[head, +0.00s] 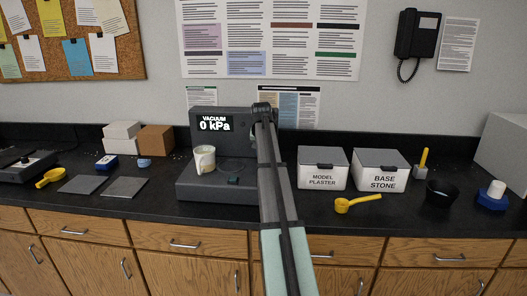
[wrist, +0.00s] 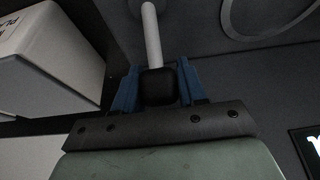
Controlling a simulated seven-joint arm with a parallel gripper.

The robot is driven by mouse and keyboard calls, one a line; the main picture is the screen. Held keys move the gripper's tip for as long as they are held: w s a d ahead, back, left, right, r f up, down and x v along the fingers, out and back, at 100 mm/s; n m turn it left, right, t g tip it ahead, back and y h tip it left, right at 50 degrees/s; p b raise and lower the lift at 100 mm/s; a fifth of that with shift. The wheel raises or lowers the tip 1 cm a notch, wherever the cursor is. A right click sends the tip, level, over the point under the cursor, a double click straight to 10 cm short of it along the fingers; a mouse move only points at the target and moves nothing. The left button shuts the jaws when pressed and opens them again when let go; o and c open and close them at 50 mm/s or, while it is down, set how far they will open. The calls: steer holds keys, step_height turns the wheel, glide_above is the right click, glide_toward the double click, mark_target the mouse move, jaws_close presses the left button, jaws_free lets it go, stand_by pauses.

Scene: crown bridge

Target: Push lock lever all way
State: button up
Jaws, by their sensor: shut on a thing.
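The vacuum mixer (head: 208,188) stands in the middle of the counter, and its display (head: 215,124) reads "VACUUM 0 kPa". In the wrist view, the lock lever is a pale rod (wrist: 152,35) ending in a black knob (wrist: 158,86). My gripper (wrist: 158,80) has its blue fingers on both sides of the knob and is shut on it. In the head view, my arm reaches to the upper right of the mixer and hides the lever and my fingertips. A white cup (head: 204,159) is at the mixer's front. I cannot tell how far the lever is turned.
White boxes marked MODEL PLASTER (head: 322,180) and BASE STONE (head: 383,184) stand right of my arm, with a yellow scoop (head: 356,203) before them. A black bowl (head: 441,194) is farther right. Grey slabs (head: 126,188) lie at left. A wall is behind.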

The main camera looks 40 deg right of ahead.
steer(key=shift+c, duration=1.1)
steer(key=shift+a, duration=0.1)
steer(key=s+a+t+h, duration=0.1)
steer(key=s+a+r+t+h, duration=0.1)
steer(key=shift+s+t+h, duration=0.1)
steer(key=shift+t+h, duration=0.2)
steer(key=shift+s+a+t+h, duration=0.6)
steer(key=shift+s+t+h, duration=0.05)
steer(key=shift+t+h, duration=0.35)
steer(key=shift+s+a+r+t+h, duration=0.1)
steer(key=shift+s+a+t+h, duration=0.5)
steer(key=shift+t+h, duration=0.4)
steer(key=shift+a, duration=0.1)
steer(key=shift+s+a+f, duration=0.2)
steer(key=shift+s+a, duration=0.05)
